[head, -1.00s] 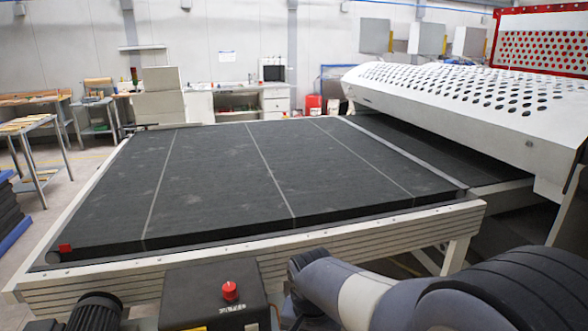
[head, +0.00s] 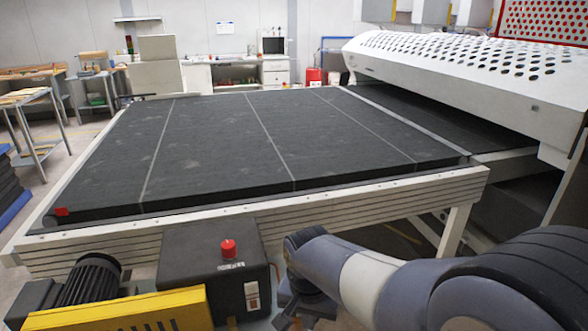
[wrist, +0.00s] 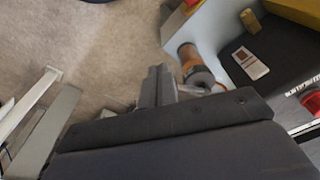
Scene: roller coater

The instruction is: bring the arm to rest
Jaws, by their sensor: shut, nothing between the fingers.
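My arm reaches in from the lower right of the head view, in front of the coater's frame. Its end hangs low beside the black control box (head: 195,262). In the wrist view my gripper (wrist: 158,72) points down at the floor, its two dark fingers together with nothing between them. The fingers are hard to make out in the head view. The red button (head: 228,248) on the box's top also shows at the right edge of the wrist view (wrist: 312,98).
The dark conveyor belt (head: 230,150) fills the middle of the head view, with the white perforated hood (head: 460,85) at right. A motor (head: 92,280) and a yellow guard (head: 150,312) stand at lower left. Bare floor (wrist: 85,60) lies below the gripper.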

